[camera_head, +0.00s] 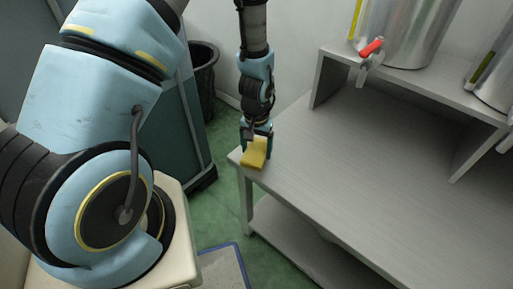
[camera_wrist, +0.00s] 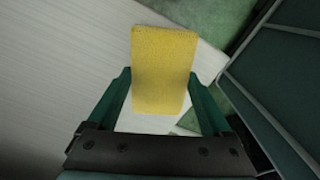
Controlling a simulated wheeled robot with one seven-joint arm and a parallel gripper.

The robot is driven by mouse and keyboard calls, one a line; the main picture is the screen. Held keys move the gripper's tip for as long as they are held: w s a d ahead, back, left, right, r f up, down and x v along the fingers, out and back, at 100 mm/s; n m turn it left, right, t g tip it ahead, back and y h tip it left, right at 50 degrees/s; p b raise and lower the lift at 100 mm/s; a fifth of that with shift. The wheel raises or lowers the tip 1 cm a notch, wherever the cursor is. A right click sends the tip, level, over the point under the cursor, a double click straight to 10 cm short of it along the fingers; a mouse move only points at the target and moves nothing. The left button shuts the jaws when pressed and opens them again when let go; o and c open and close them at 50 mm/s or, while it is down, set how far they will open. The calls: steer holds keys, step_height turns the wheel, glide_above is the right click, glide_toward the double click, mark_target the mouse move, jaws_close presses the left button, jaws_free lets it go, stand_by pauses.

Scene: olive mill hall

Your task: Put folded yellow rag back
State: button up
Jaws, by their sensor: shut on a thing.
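The folded yellow rag (camera_head: 254,153) is at the near left corner of the grey table (camera_head: 330,165) in the head view. My gripper (camera_head: 257,138) points down over that corner and is shut on the rag. In the wrist view the yellow rag (camera_wrist: 164,68) sits between the green fingers of my gripper (camera_wrist: 160,105). The pale table top (camera_wrist: 60,70) shows behind it. I cannot tell whether the rag touches the table top.
A raised shelf (camera_head: 420,85) on the table carries metal tanks, one (camera_head: 405,30) with a red-handled tap (camera_head: 371,48). A dark bin (camera_head: 203,75) stands on the green floor behind the table's left end. The table top beside the rag is clear.

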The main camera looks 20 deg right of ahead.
mark_target(256, 150)
steer(key=shift+f, duration=0.1)
steer(key=o, duration=1.1)
step_height(256, 150, up, 12)
steer(key=shift+r+b, duration=0.15)
steer(key=shift+b, duration=0.35)
steer(key=a+r+n, duration=0.2)
steer(key=a+r, duration=0.2)
steer(key=a, duration=0.4)
steer(key=w+a+r+n+t, duration=0.1)
steer(key=a+r, duration=0.3)
steer(key=a, duration=0.4)
steer(key=a+r+n, duration=0.3)
steer(key=a+r, duration=0.1)
steer(key=a, duration=0.5)
steer(key=shift+w+a+r+t, duration=0.1)
steer(key=shift+w+r+t, duration=0.05)
steer(key=shift+t, duration=0.15)
steer(key=shift+r, duration=0.1)
